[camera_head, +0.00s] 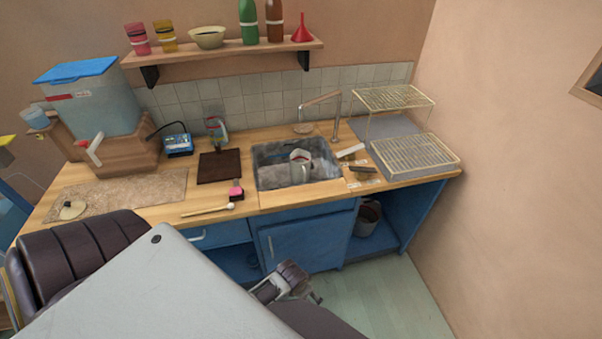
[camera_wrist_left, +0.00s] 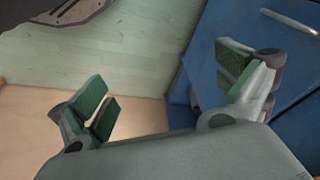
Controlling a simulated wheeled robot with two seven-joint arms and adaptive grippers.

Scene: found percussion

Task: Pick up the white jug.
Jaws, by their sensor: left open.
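The white jug (camera_head: 299,166) stands in the sink basin (camera_head: 268,176) of the counter in the head view. My left gripper (camera_head: 311,297) shows partly at the bottom middle of the head view, low in front of the blue cabinet and well below and apart from the jug. In the left wrist view the left gripper (camera_wrist_left: 170,100) is open, with its green-padded fingers wide apart and nothing between them. The jug is not in the left wrist view. My right gripper is not seen.
A tap (camera_head: 335,112) rises behind the sink. A wire dish rack (camera_head: 415,155) stands to the right, and a sponge-like block (camera_head: 362,169) lies beside the sink. A dark board (camera_head: 219,167) and a wooden spoon (camera_head: 207,209) lie to the left. The floor (camera_head: 390,300) is clear.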

